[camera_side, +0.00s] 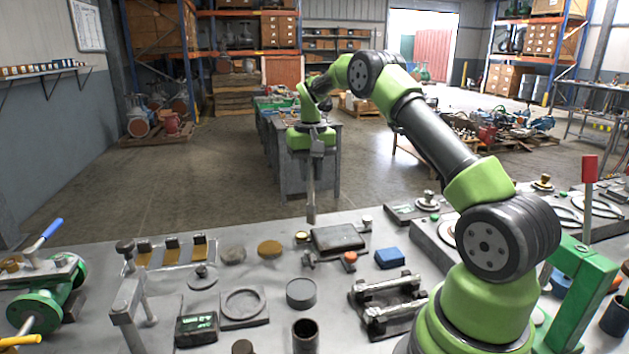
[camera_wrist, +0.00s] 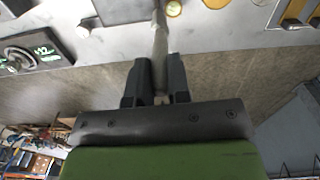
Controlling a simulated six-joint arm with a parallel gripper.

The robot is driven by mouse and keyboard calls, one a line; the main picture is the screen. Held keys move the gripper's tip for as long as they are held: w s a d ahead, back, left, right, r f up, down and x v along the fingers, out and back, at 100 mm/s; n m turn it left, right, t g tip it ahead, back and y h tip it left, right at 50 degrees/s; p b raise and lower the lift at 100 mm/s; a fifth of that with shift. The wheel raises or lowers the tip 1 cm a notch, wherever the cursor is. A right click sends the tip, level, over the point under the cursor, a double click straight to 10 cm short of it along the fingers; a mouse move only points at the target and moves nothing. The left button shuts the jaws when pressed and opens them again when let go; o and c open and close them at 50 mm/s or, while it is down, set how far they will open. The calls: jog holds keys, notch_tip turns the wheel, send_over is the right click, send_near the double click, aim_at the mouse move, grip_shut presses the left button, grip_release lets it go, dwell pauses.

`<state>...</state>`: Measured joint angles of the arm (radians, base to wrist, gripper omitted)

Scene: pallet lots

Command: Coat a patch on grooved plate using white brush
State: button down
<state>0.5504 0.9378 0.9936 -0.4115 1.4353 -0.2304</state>
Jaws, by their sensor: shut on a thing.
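My gripper (camera_side: 317,150) hangs over the back edge of the bench and points down. It is shut on a long, slim, greyish tool, which I take for the white brush (camera_side: 311,195). The brush hangs nearly upright, its lower end near the bench's back edge; I cannot tell if it touches. A square grey plate with a ring-shaped groove (camera_side: 233,321), possibly the grooved plate, lies at the front left of the bench, apart from the brush.
A dark flat block (camera_side: 338,238) lies near the brush's lower end. A blue block (camera_side: 389,258), a grey round puck (camera_side: 301,292) and a clamp-like fixture (camera_side: 388,300) crowd the bench. A metal post frame (camera_side: 127,307) stands at left. Open floor lies behind the bench.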

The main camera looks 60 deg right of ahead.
jog(key=shift+r, duration=2.7)
jog(key=shift+a, duration=0.1)
